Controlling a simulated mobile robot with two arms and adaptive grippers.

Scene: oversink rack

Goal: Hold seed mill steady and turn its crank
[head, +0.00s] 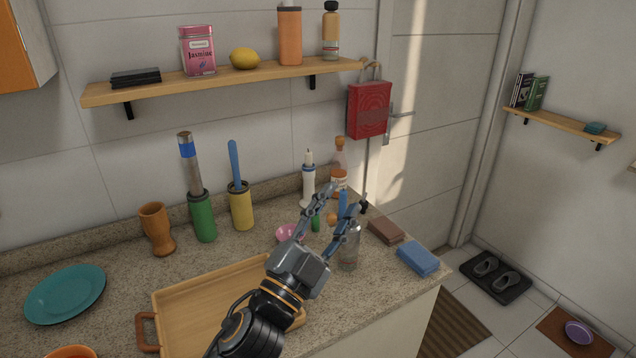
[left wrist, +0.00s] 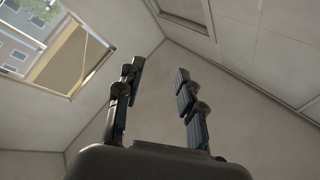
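My left gripper (head: 343,198) is above the right part of the counter, its two fingers spread with nothing between them. A clear glass body (head: 348,252), possibly the seed mill, stands upright on the counter, just right of the gripper. Its upper part is partly hidden by a finger. A small round orange-brown knob (head: 332,219) shows between the fingers; I cannot tell whether it belongs to a crank. My right gripper is not in view.
A wooden tray (head: 195,309) lies left of my arm. A pink bowl (head: 286,233), a white candle-like item (head: 308,180) and an amber bottle (head: 340,163) stand close behind the gripper. Brown (head: 386,231) and blue (head: 418,258) blocks lie near the counter's right edge.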

